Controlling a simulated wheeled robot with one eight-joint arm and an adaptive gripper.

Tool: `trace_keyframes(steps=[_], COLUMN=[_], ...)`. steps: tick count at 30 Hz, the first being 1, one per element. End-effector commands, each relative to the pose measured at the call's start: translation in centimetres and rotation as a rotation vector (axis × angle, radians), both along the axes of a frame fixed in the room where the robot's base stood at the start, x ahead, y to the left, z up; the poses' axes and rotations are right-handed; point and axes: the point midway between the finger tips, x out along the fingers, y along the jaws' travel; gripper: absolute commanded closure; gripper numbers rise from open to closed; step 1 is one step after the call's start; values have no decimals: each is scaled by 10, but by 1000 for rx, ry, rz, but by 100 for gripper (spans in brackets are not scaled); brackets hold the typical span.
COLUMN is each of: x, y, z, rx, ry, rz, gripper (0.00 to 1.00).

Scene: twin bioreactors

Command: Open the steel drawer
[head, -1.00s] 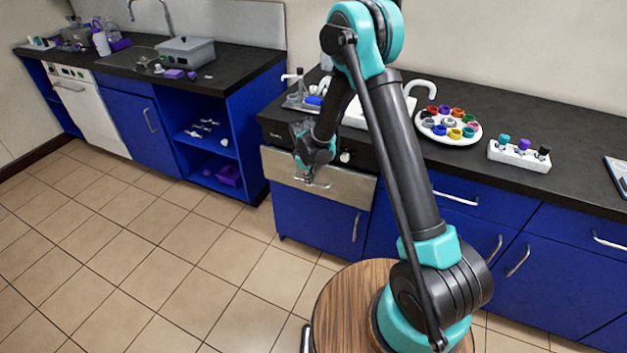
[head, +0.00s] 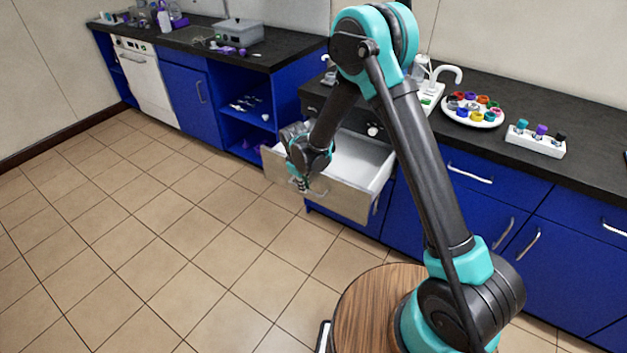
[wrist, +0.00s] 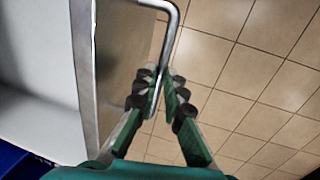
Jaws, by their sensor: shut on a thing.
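The steel drawer (head: 345,200) is pulled out from the counter in the head view, and its pale inside shows with nothing seen in it. Its front and rim also show at the left in the wrist view (wrist: 112,60). My gripper (head: 303,186) is at the drawer's front, on its bar handle. In the wrist view my gripper (wrist: 158,92) has its fingers closed around the metal handle (wrist: 172,30). In the head view my arm hides part of the drawer and most of the handle.
Blue cabinets (head: 490,205) with bar handles run along the right under the dark counter. A round white tray (head: 473,118) of coloured pots and a white rack (head: 535,146) stand on that counter. The tiled floor (head: 180,220) in front is clear.

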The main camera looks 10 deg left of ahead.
Motion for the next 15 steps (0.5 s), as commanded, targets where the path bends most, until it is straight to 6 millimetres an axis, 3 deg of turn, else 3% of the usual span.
trace_keyframes(steps=[6, 15], x=[-27, -39], y=[10, 14], z=[0, 0], rx=[1, 1], ry=[0, 0], rz=[2, 0], gripper=[100, 100])
